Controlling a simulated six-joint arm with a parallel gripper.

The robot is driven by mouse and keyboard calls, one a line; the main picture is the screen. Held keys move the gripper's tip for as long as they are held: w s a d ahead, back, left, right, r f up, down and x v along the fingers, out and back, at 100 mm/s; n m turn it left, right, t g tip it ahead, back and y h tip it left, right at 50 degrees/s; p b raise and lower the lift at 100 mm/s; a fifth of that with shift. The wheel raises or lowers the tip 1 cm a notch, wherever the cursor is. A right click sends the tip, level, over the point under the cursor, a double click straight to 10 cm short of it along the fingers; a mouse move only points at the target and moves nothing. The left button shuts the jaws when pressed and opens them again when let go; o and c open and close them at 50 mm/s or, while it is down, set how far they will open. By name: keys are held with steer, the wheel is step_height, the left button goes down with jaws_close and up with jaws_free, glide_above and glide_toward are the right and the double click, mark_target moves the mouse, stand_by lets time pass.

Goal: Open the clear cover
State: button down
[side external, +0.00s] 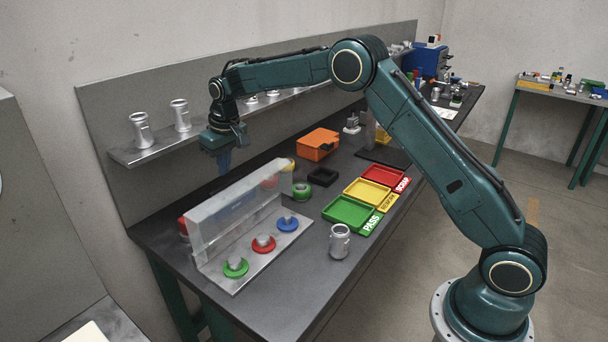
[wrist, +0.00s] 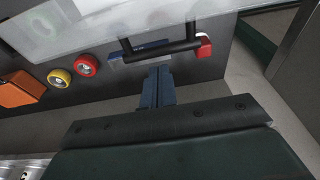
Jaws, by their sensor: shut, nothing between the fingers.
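The clear cover (side external: 235,208) stands raised along the back edge of a metal base plate (side external: 237,282) in the side view. Green (side external: 236,268), red (side external: 263,244) and blue (side external: 288,223) ringed buttons sit uncovered in front of it. In the wrist view the cover (wrist: 110,22) spans the top, with a black bar handle (wrist: 160,50) near its edge. My gripper (side external: 223,168) is behind and above the cover, fingers pointing down. In the wrist view its fingers (wrist: 158,72) are together and empty, close to the handle; whether they touch it is unclear.
A red object (side external: 183,226) lies behind the cover's left end. A metal casting (side external: 340,241) stands right of the base. Green (side external: 349,211), yellow (side external: 368,191) and red (side external: 383,174) trays, an orange box (side external: 318,144) and a small black tray (side external: 322,176) lie beyond. A wall shelf (side external: 160,152) holds castings.

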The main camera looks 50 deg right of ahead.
step_height(320, 180, up, 8)
steer(key=s, duration=0.2)
steer(key=shift+s+f, duration=0.2)
steer(key=shift+s, duration=0.05)
steer(key=s+r+t, duration=0.1)
steer(key=s+r, duration=0.5)
steer(key=s, duration=0.4)
steer(key=s+r+t, duration=0.1)
steer(key=s+r, duration=0.4)
steer(key=s, duration=0.6)
steer(key=s+f, duration=0.2)
steer(key=s, duration=0.8)
steer(key=s+f+t, duration=0.1)
steer(key=s+f, duration=0.2)
steer(key=s, duration=0.8)
steer(key=shift+d+f, duration=0.25)
steer(key=shift+d, duration=0.05)
